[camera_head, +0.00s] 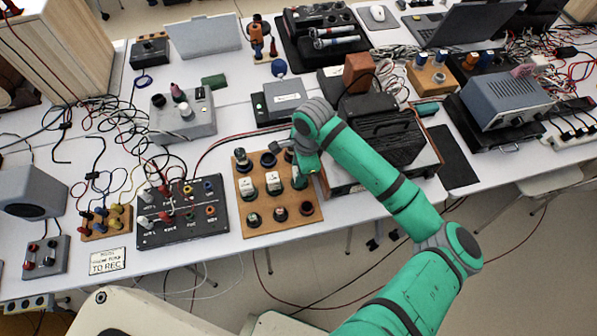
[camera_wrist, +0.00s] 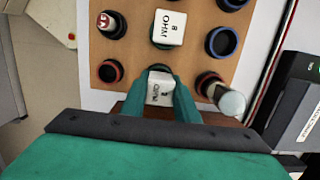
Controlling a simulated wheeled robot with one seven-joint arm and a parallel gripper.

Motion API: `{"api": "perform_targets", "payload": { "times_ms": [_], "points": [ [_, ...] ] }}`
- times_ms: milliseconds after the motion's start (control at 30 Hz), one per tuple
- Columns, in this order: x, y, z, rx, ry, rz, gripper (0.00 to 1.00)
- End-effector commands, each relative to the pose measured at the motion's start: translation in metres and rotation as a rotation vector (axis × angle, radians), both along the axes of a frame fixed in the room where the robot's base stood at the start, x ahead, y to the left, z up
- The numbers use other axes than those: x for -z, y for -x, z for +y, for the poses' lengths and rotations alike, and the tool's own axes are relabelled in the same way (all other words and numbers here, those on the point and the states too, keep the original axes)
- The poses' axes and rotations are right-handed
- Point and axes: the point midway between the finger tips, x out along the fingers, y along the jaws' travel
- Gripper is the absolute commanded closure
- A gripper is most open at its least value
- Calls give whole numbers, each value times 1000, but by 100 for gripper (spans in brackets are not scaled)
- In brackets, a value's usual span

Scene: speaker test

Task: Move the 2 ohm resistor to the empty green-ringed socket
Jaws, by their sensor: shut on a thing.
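My gripper (camera_head: 299,176) is shut on a white block-shaped resistor (camera_wrist: 160,93); its label is sideways and reads like 2 OHM. The two teal fingers stand on either side of it. A dark ring that looks green (camera_wrist: 157,68) shows just beyond the resistor, partly hidden by it and the fingers. The gripper is over the right end of the middle row of the wooden socket board (camera_head: 232,172). I cannot tell whether the resistor is seated or held above the socket. A white 8 OHM resistor (camera_wrist: 168,28) stands beside it, also seen in the head view (camera_head: 273,182).
Empty red-ringed sockets (camera_wrist: 110,71) and (camera_wrist: 207,83) flank the gripper; a blue-ringed socket (camera_wrist: 221,42) is farther off. A red-and-white resistor (camera_wrist: 108,24) stands nearby. A pale round-topped thing (camera_wrist: 231,103) is close to the right finger. A black terminal panel (camera_head: 180,237) lies left of the board.

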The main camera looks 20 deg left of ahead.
Motion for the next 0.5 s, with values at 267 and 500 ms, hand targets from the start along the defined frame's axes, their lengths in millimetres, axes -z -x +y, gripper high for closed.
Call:
{"api": "perform_targets", "payload": {
  "times_ms": [267,500],
  "points": [
    [1,0,0,1,-1,1,100],
    [7,0,0,2,1,1,100]
  ]
}}
